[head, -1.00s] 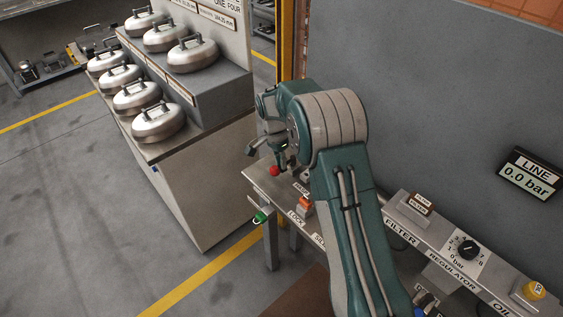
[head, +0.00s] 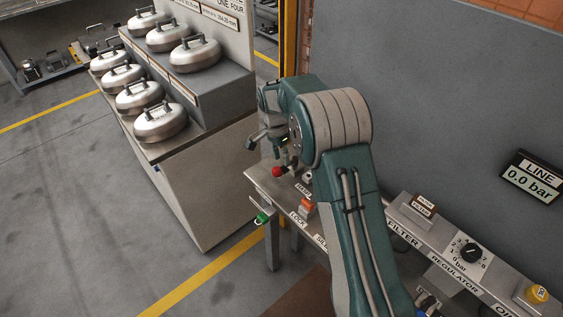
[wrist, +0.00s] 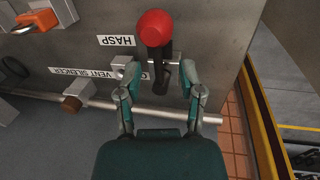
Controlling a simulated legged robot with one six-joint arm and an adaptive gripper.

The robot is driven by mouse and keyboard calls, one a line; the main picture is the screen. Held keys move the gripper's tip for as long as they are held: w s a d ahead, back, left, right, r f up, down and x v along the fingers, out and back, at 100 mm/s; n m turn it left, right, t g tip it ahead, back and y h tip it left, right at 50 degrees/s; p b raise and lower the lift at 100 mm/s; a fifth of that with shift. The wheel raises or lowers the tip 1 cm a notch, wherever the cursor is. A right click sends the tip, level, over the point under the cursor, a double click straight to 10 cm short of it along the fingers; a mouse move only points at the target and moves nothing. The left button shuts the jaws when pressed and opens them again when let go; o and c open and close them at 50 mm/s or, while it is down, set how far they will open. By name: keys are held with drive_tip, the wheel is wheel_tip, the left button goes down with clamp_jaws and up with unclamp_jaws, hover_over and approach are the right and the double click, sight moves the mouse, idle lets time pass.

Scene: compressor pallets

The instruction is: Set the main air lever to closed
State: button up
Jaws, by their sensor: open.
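The main air lever, with a red ball knob (wrist: 155,27) on a dark stem, is on the bench panel in the wrist view. Its red knob also shows in the head view (head: 277,172) at the panel's far end. My gripper (wrist: 159,70) is open. Its two fingers lie on either side of the lever's lower stem as seen in the wrist view, with the knob beyond the tips. I cannot tell whether either finger touches the lever. In the head view my gripper (head: 281,150) is just above the knob, partly hidden by my arm.
An orange lock piece (head: 306,207) and a HASP label (wrist: 116,40) are close to the lever. A metal pipe (wrist: 205,118) runs along the panel edge. A green-handled part (head: 262,218) is at the bench side. The LINE display (head: 532,178) reads 0.0 bar.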

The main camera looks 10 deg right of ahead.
wheel_tip(320, 180, up, 9)
drive_tip(key=w+a, duration=0.1)
drive_tip(key=shift+w+a+r, duration=0.2)
drive_tip(key=shift+w, duration=0.15)
drive_tip(key=s+d+r+n+t, duration=0.2)
drive_tip(key=s+d+r+n, duration=0.1)
drive_tip(key=s+r, duration=0.45)
drive_tip(key=s+d+r+n+t, duration=0.1)
drive_tip(key=s+d+r+n, duration=0.1)
drive_tip(key=s+r, duration=0.55)
drive_tip(key=s+d+f+n+t, duration=0.1)
drive_tip(key=s+n+t, duration=0.1)
drive_tip(key=s, duration=0.8)
drive_tip(key=s+d+f+n+t+y, duration=0.1)
drive_tip(key=s+n, duration=0.3)
drive_tip(key=s, duration=0.6)
drive_tip(key=shift+s+d+f+t, duration=0.25)
drive_tip(key=shift+d+f+t, duration=0.35)
drive_tip(key=shift+t, duration=0.1)
